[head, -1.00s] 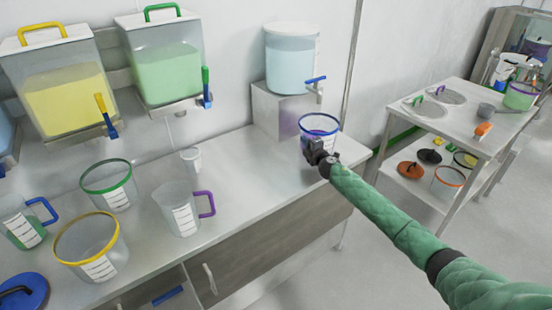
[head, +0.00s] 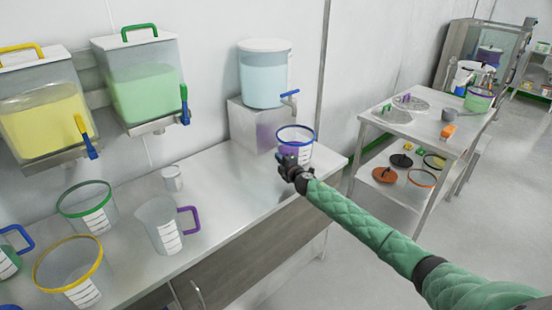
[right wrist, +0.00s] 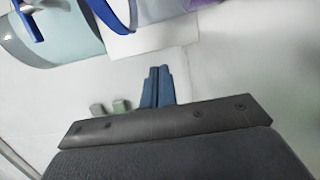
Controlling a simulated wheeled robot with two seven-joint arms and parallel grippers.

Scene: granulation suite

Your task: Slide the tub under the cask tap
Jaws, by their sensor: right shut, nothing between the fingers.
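The tub (head: 298,151) is clear with a blue rim and stands upright on the steel counter, in front of the grey block. The cask (head: 264,78) is pale blue with a white lid and sits on that block. Its blue-handled tap (head: 290,102) shows just above the tub's back rim; I cannot tell exactly how the spout lines up. My right gripper (head: 286,161) is shut and empty at the tub's near left side, hiding part of its lower wall. In the right wrist view the closed fingers (right wrist: 157,88) point toward the tub's blue rim (right wrist: 112,14). My left gripper is not in view.
A grey block (head: 258,126) carries the cask. A jug with a purple handle (head: 160,226), a small cup (head: 172,179) and green- and yellow-rimmed tubs stand left on the counter (head: 225,205). The counter between jug and tub is clear. A steel trolley (head: 440,133) stands at the right.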

